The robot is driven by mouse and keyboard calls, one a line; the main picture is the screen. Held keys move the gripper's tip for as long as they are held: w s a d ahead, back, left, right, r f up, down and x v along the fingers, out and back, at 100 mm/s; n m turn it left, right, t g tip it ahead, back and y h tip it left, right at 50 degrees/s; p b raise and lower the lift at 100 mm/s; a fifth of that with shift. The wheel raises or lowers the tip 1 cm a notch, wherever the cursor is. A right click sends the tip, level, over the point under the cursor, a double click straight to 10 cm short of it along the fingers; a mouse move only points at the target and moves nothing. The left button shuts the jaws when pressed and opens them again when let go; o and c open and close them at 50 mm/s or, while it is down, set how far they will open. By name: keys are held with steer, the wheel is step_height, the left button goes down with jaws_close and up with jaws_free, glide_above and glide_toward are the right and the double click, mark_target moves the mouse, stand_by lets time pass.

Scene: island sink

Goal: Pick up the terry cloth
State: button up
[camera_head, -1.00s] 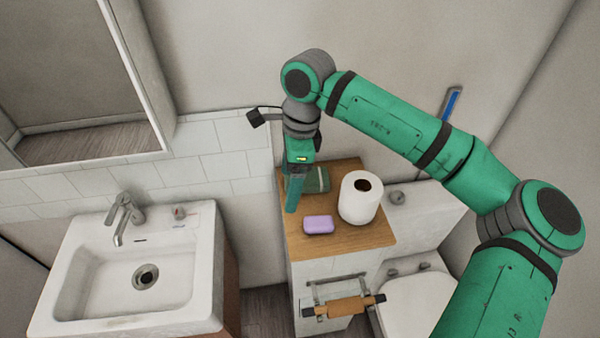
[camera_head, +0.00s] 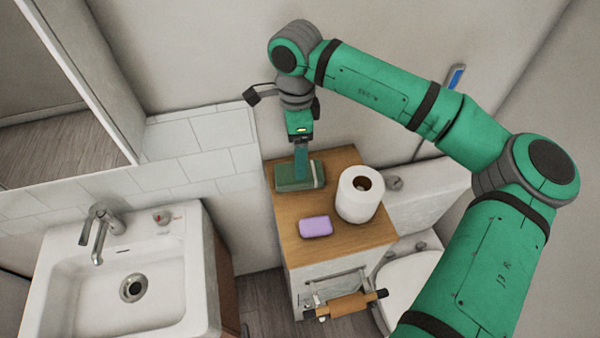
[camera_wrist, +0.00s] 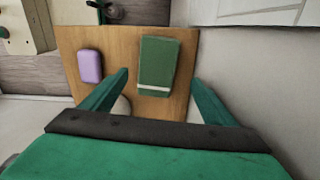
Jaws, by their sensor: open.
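The terry cloth (camera_head: 291,178) is a folded dark green cloth with a pale stripe near one end. It lies flat at the back left of the wooden cabinet top (camera_head: 345,235). In the wrist view the cloth (camera_wrist: 158,62) lies ahead of my gripper, between the lines of the two fingers. My gripper (camera_head: 301,160) points down above the cloth. In the wrist view its green fingers (camera_wrist: 160,76) are spread apart with nothing between them. I cannot tell how much height separates the fingertips from the cloth.
A purple soap bar (camera_head: 316,227) lies in front of the cloth. A white paper roll (camera_head: 358,196) stands to the right. The wall is close behind the cabinet. A sink (camera_head: 110,280) with a faucet (camera_head: 98,230) is at left, a toilet (camera_head: 412,272) at right.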

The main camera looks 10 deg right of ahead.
steer(key=shift+s+a+f, duration=0.1)
steer(key=shift+a+f, duration=0.1)
steer(key=shift+f, duration=0.65)
steer(key=f, duration=0.4)
steer(key=shift+s+d, duration=0.25)
steer(key=shift+d, duration=0.1)
steer(key=shift+f, duration=0.5)
steer(key=shift+w, duration=0.1)
steer(key=c, duration=1.1)
